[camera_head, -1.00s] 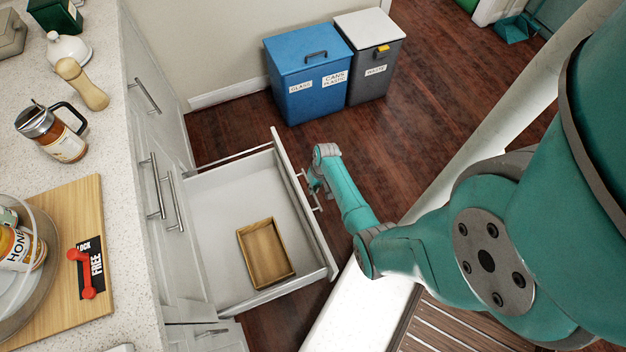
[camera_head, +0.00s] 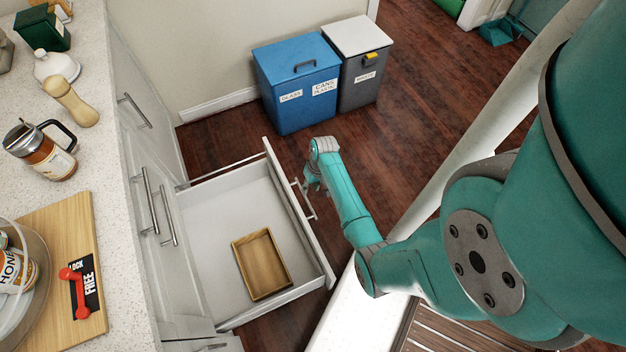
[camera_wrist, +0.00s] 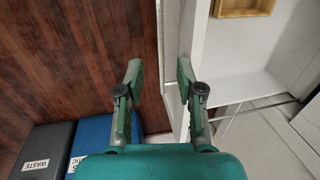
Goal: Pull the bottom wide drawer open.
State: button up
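The bottom wide drawer (camera_head: 225,215) stands pulled well out of the white cabinet in the head view, its inside showing. A bar handle (camera_head: 304,200) runs along its front panel (camera_head: 300,215). My gripper (camera_head: 309,183) is just outside the front panel, near the handle's far end. In the wrist view, my gripper (camera_wrist: 159,70) has its two fingers apart, with floor and the drawer front's edge (camera_wrist: 172,60) showing between and beyond them. Whether a finger touches the handle cannot be told.
A wooden tray (camera_head: 261,264) lies in the drawer. A blue bin (camera_head: 297,85) and a grey bin (camera_head: 358,70) stand on the floor beyond. The counter (camera_head: 90,190) at left holds a jar, a board and other items. Wood floor (camera_head: 420,110) is open behind the arm.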

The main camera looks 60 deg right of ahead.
jog(key=shift+s+d+r, duration=0.15)
jog(key=shift+d+r, duration=0.05)
jog(key=shift+r, duration=0.95)
jog(key=shift+s+d+r, duration=0.1)
jog(key=shift+d+r, duration=0.1)
jog(key=shift+r, duration=0.95)
jog(key=s+a+f+n+t+h, duration=0.1)
jog(key=s+a+f+t+h, duration=0.15)
jog(key=a, duration=0.75)
jog(key=s+a+r+n+t+h, duration=0.1)
jog(key=s+a+r, duration=0.15)
jog(key=a, duration=0.25)
jog(key=s+a+r+n+t, duration=0.1)
jog(key=s+a+r+t, duration=0.1)
jog(key=s+a, duration=0.2)
jog(key=s+a+r+n+t, duration=0.1)
jog(key=s+a+r+t, duration=0.1)
jog(key=r, duration=0.8)
jog(key=s+a+r+n+t+y, duration=0.1)
jog(key=s+a+r+t, duration=0.2)
jog(key=s+r, duration=0.3)
jog(key=s+a+r+n+t, duration=0.2)
jog(key=s+a+r+t, duration=0.1)
jog(key=r, duration=1.2)
jog(key=shift+s+a+r+y, duration=0.2)
jog(key=shift+s+a+y, duration=0.15)
jog(key=shift+s+a, duration=0.5)
jog(key=shift+s+d, duration=0.1)
jog(key=shift+d, duration=0.1)
